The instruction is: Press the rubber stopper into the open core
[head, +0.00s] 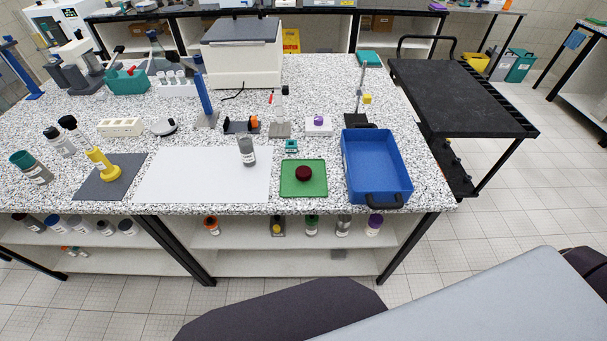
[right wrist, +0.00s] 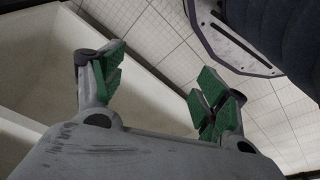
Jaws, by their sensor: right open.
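A dark red round stopper (head: 303,174) lies on a green mat (head: 290,191) near the front edge of the speckled bench. A grey cylinder with a pale label (head: 246,150) stands on the white sheet (head: 190,178) left of the mat; it may be the core, but I cannot tell whether its top is open. My right gripper (right wrist: 161,86) shows only in the right wrist view, with its green-padded fingers wide apart and nothing between them. It is away from the stopper and the cylinder. My left gripper is in neither view.
A blue tray (head: 346,175) stands right of the green mat. A yellow tool (head: 100,162) stands on a dark mat (head: 125,187) at the left. Small instruments and a white box machine (head: 240,65) stand behind. A black cart (head: 455,98) is right of the bench.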

